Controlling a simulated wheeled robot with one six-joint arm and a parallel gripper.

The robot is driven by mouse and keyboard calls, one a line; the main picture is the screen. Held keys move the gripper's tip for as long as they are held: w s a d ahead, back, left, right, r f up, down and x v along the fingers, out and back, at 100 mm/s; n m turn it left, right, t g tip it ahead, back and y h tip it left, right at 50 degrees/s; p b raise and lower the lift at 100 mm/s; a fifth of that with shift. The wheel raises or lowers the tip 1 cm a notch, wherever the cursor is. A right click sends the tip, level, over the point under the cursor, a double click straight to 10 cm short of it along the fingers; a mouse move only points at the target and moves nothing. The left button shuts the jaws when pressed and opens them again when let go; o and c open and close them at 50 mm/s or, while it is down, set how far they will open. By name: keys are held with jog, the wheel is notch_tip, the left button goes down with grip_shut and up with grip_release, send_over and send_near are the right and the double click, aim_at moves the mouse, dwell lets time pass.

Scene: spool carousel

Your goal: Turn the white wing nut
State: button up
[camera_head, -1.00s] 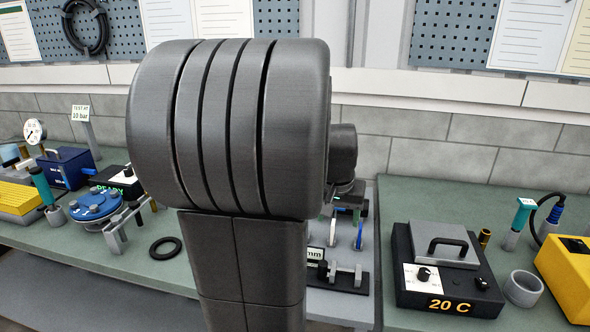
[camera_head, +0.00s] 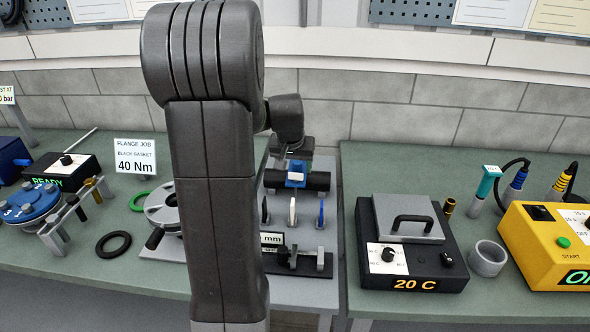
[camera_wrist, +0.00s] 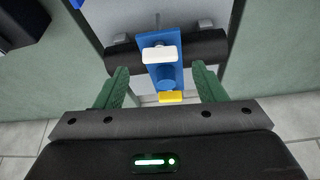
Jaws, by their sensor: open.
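The white wing nut (camera_wrist: 160,54) sits on a blue bracket (camera_wrist: 165,72) in the upper middle of the wrist view. The bracket crosses a thick black bar (camera_wrist: 205,46), with a small yellow block (camera_wrist: 171,97) at its near end. My gripper (camera_wrist: 161,76) is open, with one green finger on each side of the bracket. The fingers appear apart from the wing nut, and nothing is held between them. In the head view the blue bracket (camera_head: 296,182) and black bar (camera_head: 319,181) show just right of my arm. My fingertips are not clear there.
White and blue discs (camera_head: 321,213) stand upright below the bar, beside a black stand (camera_head: 318,262). A grey round wheel (camera_head: 158,207) is partly hidden behind my arm. A black heater box (camera_head: 432,278) is to the right. A black ring (camera_head: 113,244) lies left.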

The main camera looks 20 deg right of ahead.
aim_at(296, 173)
jog(key=shift+x, duration=2)
jog(key=c, duration=1)
